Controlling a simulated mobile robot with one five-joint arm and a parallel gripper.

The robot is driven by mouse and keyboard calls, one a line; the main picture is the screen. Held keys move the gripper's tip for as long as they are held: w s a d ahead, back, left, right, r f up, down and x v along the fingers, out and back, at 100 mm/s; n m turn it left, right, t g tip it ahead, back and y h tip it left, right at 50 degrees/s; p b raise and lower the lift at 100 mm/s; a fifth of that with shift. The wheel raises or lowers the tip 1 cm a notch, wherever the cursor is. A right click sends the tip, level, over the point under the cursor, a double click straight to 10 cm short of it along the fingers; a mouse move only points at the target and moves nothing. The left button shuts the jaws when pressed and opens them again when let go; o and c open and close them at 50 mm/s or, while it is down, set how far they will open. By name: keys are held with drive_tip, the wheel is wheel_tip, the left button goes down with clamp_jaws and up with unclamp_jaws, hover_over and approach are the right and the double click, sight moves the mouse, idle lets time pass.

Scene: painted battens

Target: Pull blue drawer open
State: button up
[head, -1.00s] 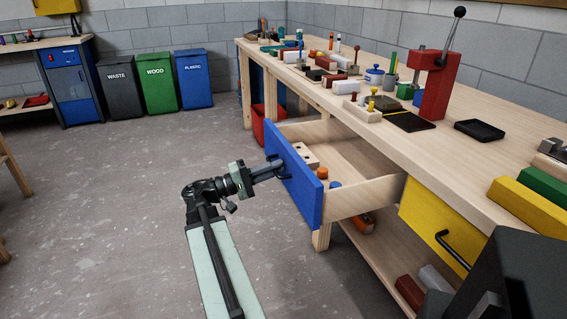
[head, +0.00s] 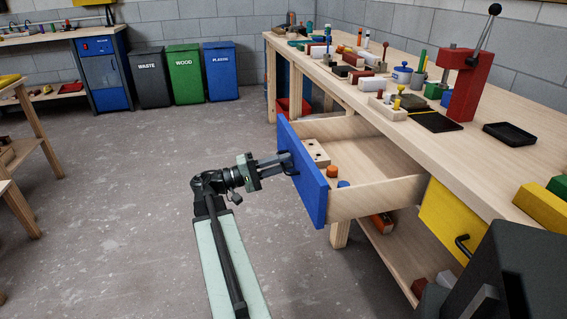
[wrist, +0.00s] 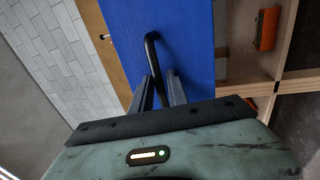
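The blue drawer (head: 304,178) stands well out from the workbench, its interior and right side wall in view. Inside lie a pale wooden block with holes (head: 316,152), an orange-topped piece and a blue-topped piece. Its dark bar handle (wrist: 151,48) runs down to between my fingers in the wrist view. My gripper (head: 282,162) is at the front of the drawer, shut on the handle. In the wrist view my gripper (wrist: 161,82) hides the handle's lower part, and the blue front (wrist: 190,45) fills the middle.
The workbench (head: 445,150) carries tools, blocks and a red press (head: 466,85). A yellow drawer (head: 450,219) with a dark handle sits right of the blue one. Waste bins (head: 186,76) stand at the back. The floor (head: 110,200) left of my arm is clear.

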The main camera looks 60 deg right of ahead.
drive_tip(key=b+v, duration=0.1)
drive_tip(key=v, duration=0.6)
drive_tip(key=shift+w+a, duration=0.25)
drive_tip(key=shift+w, duration=0.05)
drive_tip(key=shift+f, duration=0.1)
